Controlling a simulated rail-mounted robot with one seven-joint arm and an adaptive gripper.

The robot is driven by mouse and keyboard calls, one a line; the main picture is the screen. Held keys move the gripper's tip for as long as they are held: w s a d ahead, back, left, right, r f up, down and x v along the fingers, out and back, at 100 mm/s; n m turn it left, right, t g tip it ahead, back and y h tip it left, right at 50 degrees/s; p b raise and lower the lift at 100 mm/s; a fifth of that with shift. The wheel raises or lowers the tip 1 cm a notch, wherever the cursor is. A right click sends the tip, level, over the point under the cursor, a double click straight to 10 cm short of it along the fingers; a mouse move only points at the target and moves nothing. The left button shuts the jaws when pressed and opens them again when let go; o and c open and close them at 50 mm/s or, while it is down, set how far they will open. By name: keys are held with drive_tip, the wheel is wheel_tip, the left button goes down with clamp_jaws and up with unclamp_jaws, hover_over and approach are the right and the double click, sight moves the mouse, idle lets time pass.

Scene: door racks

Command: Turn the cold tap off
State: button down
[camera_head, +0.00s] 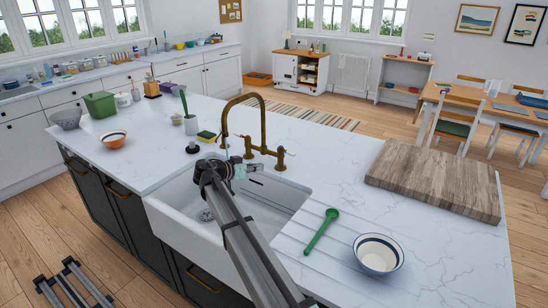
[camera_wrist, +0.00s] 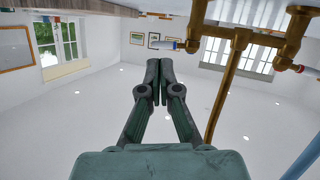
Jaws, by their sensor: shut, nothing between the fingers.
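The brass tap (camera_head: 262,103) stands behind the white sink with its spout arched over it. A thin pale streak shows under the spout end; I cannot tell if it is water. In the wrist view, which looks upside down, the blue-marked cold lever (camera_wrist: 191,46) sticks out left from the brass body, and the red-marked lever (camera_wrist: 300,69) is at the right. My gripper (camera_wrist: 157,64) is shut and empty, its tips appearing close to the cold lever's pale end; contact cannot be told. In the head view my gripper (camera_head: 240,170) is over the sink, in front of the tap.
The white sink (camera_head: 170,222) is partly hidden by my arm. A wooden board (camera_head: 432,178), green spoon (camera_head: 320,232) and bowl (camera_head: 378,254) lie on the right of the counter.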

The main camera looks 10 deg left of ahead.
drive_tip(key=r+t, duration=0.1)
drive_tip(key=r, duration=0.1)
drive_tip(key=m+p, duration=0.1)
drive_tip(key=p, duration=0.5)
approach(288, 153)
drive_tip(key=shift+t, duration=0.3)
drive_tip(key=x, duration=0.6)
drive_tip(key=shift+s+d+f, duration=0.1)
drive_tip(key=shift+f, duration=0.1)
drive_tip(key=shift+w+d+f, duration=0.25)
drive_tip(key=shift+w+d, duration=0.15)
